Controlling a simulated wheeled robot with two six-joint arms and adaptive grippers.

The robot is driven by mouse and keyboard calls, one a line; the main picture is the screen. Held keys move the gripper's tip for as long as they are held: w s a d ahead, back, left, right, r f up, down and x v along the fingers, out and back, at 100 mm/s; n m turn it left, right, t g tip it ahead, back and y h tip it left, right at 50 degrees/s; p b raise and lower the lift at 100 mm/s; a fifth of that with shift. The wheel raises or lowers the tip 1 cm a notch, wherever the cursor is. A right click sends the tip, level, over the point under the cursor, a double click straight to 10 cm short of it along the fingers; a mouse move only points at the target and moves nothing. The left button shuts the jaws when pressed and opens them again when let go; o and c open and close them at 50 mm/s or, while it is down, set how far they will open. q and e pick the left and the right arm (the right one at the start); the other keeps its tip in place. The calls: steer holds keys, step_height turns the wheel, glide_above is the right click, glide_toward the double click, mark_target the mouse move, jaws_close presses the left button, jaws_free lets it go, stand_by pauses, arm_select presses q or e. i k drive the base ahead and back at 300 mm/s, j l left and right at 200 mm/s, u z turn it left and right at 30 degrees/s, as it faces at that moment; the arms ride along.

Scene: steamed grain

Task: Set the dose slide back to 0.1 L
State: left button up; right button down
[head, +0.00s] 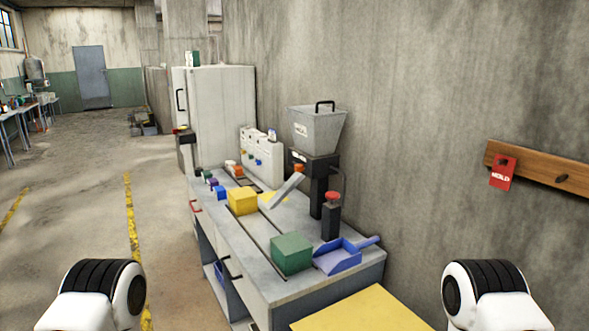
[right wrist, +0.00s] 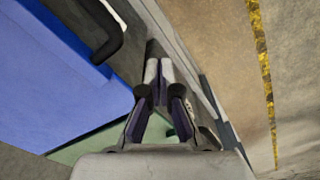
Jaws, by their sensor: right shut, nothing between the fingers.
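In the head view, a grey hopper (head: 316,128) with a black handle on top sits on a black dispenser body (head: 314,165). A grey sloping chute (head: 284,187) comes down from it over the bench. The dose slide and its setting are too small to make out. My right gripper (right wrist: 158,68) shows in the right wrist view, shut and empty, with its fingertips together. It is near a blue panel (right wrist: 60,80) and a dark handle (right wrist: 108,38), apart from the dispenser. My left gripper is in neither view.
The bench (head: 240,230) carries a yellow box (head: 243,201), a green box (head: 292,254), a blue scoop (head: 338,256) and a red-topped black post (head: 331,218). A red tag (head: 503,173) hangs on a wooden rail (head: 550,173). Floor left of the bench is clear.

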mark_target(299, 167)
steer(key=i+j, duration=0.15)
steer(key=j, duration=0.2)
steer(key=i+j+u, duration=0.1)
steer(key=j, duration=0.25)
steer(key=i+j, duration=0.25)
steer(key=i+j+u, duration=0.1)
steer(key=i+j, duration=0.15)
steer(key=i, duration=0.25)
steer(key=i+j, duration=0.15)
steer(key=i, duration=0.35)
steer(key=j+u, duration=0.05)
